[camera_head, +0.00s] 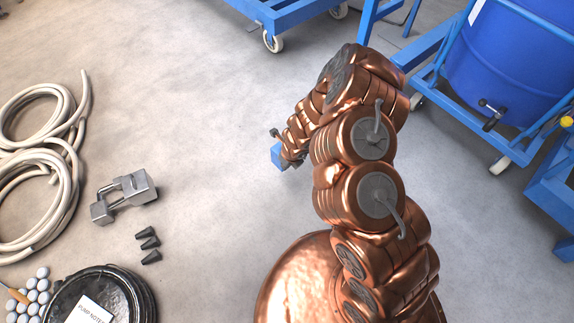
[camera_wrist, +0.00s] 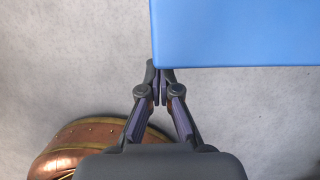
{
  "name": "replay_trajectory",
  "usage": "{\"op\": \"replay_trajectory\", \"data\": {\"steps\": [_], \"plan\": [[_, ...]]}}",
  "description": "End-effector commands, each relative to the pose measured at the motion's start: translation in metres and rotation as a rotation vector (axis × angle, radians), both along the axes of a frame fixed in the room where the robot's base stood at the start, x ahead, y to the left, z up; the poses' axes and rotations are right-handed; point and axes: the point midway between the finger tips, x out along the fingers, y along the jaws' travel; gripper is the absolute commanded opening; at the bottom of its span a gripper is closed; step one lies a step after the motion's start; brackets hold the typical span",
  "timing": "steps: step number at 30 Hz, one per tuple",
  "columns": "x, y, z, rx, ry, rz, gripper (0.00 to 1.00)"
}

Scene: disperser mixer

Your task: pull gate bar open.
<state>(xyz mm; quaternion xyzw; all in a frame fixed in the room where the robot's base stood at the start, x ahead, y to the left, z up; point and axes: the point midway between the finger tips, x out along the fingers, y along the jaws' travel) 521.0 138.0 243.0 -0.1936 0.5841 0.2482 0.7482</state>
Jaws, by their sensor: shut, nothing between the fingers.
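My gripper (camera_wrist: 160,78) is shut and empty in the wrist view, its fingertips together. A flat blue piece (camera_wrist: 240,32) fills the upper right there, its near edge close to the fingertips. I cannot tell whether they touch it. In the head view, my gripper is mostly hidden behind my copper arm, and a small blue piece (camera_head: 277,156) shows beside the arm's end. I cannot tell whether either blue piece is the gate bar. A blue rail frame (camera_head: 548,128) with a yellow knob (camera_head: 567,121) stands at the right, in front of the blue drum (camera_head: 508,68).
Blue wheeled frames (camera_head: 290,14) stand at the back. On the left floor lie coiled beige hoses (camera_head: 70,180), a grey metal clamp-like block (camera_head: 140,187), small black pieces (camera_head: 148,243) and a black coil (camera_head: 145,290). Floor between these and my arm is clear.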

Motion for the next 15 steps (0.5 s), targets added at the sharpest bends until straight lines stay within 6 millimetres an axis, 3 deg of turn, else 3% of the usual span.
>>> {"op": "replay_trajectory", "data": {"steps": [15], "plan": [[-0.0073, -0.0081, -0.0013, 0.0, 0.0, -0.002, 0.0]]}}
